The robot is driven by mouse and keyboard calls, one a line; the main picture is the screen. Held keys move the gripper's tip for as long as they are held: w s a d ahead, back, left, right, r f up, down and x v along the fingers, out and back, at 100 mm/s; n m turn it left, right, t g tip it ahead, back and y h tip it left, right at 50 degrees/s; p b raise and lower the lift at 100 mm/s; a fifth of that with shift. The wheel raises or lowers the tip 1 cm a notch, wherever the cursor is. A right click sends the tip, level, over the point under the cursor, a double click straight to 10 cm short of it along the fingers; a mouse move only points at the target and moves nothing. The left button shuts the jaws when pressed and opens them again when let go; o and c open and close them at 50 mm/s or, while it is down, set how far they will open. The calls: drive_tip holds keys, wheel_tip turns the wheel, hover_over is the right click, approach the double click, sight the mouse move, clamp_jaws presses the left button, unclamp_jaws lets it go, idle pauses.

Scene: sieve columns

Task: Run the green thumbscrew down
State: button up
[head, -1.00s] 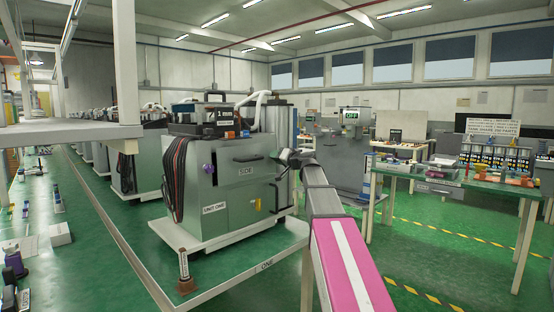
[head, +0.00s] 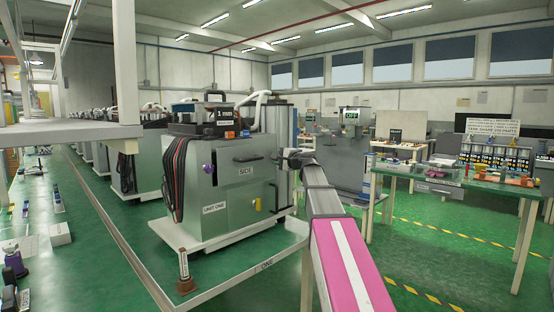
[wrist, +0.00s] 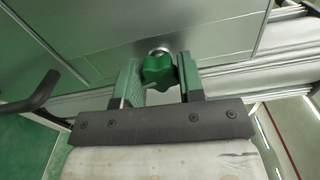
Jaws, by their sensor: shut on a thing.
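The green thumbscrew (wrist: 158,70) has a lobed head and shows in the wrist view, in front of a grey metal panel. A round silvery metal piece (wrist: 159,51) shows just behind the head. My gripper (wrist: 160,72) has its two green-faced fingers on either side of the head, shut on it. In the head view my arm reaches to the right side of the grey machine marked UNIT ONE (head: 232,190). The thumbscrew cannot be made out there, and my fingers are hidden or too small to tell.
A dark bent handle (wrist: 36,92) sticks out at the left in the wrist view. A white rail (wrist: 290,50) runs beside the panel. In the head view a green-topped table (head: 480,185) with several small items stands at the right. Green floor lies between.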

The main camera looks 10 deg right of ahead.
drive_tip(key=m, duration=1.1)
drive_tip(key=shift+s+f, duration=0.1)
drive_tip(key=m, duration=0.3)
drive_tip(key=shift+m, duration=0.3)
drive_tip(key=m, duration=0.3)
drive_tip(key=shift+m, duration=0.3)
drive_tip(key=m, duration=0.7)
drive_tip(key=shift+a, duration=0.1)
drive_tip(key=shift+m, duration=2)
